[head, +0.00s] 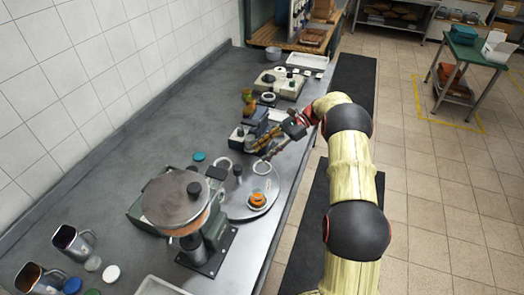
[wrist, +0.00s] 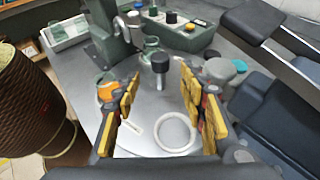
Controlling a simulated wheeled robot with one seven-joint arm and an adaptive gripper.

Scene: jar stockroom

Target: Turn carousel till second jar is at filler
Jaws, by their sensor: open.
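The round grey metal carousel (head: 273,187) lies on the bench, and it fills the middle of the wrist view (wrist: 145,98). A dark-topped post (wrist: 160,68) rises from it. A jar with orange contents (head: 257,200) sits near its front edge, at left in the wrist view (wrist: 106,90). An empty-looking white ring (wrist: 177,145) lies nearer the wrist camera. A greenish jar (wrist: 151,50) shows near the filler. The green filler (head: 215,220) with its round hopper stands beside the carousel. My gripper (wrist: 160,74) is open above the carousel; the post appears between its fingertips, contact unclear.
A grey device (head: 255,125) stands on the bench behind the gripper. A teal lid (head: 199,156) lies by the wall side. Metal jugs (head: 72,242) and loose lids are at lower left. The aisle floor at right is open.

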